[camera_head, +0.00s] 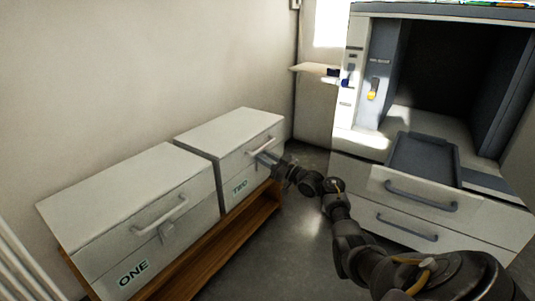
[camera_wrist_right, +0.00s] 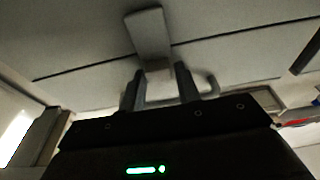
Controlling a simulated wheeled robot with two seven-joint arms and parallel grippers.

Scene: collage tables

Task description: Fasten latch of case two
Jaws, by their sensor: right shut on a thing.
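Case two (camera_head: 225,135) is a white box with a lid, a front handle (camera_head: 262,144) and a green label that looks like TWO. My right gripper (camera_head: 268,158) is at its front, just below the handle. In the right wrist view a grey latch (camera_wrist_right: 147,32) crosses the dark seam between lid and body. My right gripper (camera_wrist_right: 158,83) is shut on the latch's near end, with a finger on each side. Part of the handle (camera_wrist_right: 212,84) shows behind the right finger. My left gripper is not in view.
A white cabinet (camera_head: 375,185) with drawers and a grey tray (camera_head: 425,160) stands at the right. Floor is clear between.

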